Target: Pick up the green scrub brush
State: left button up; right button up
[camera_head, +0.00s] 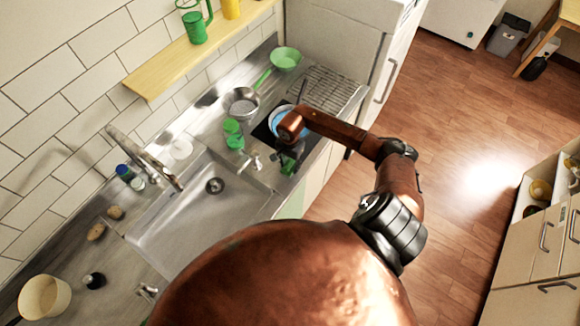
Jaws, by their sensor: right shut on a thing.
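My right arm comes in from the lower middle and reaches over the counter to the right of the sink. My right gripper (290,157) points down there and is shut on a small green thing, which looks like the green scrub brush (288,168). Only a little green shows at the fingertips, so its shape is mostly hidden. I cannot tell whether it touches the counter. My left gripper is not in view.
The steel sink (200,215) lies left of my gripper. A blue-and-white plate (275,122) is partly hidden behind my arm. Green-lidded jars (234,141), a metal pan (243,104) and a green strainer (285,58) stand behind. The wooden floor at right is clear.

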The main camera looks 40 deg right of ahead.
jog(key=c, duration=0.3)
jog(key=shift+r, duration=0.15)
jog(key=shift+d+r+b, duration=0.1)
jog(key=shift+r+b, duration=0.4)
jog(key=shift+b, duration=0.05)
jog(key=shift+w+r+b, duration=0.1)
jog(key=shift+r+b, duration=0.3)
jog(key=shift+r, duration=0.3)
jog(key=s+a+r+b, duration=0.4)
jog(key=s+a+r, duration=0.6)
jog(key=shift+r, duration=0.15)
jog(key=shift+s, duration=0.1)
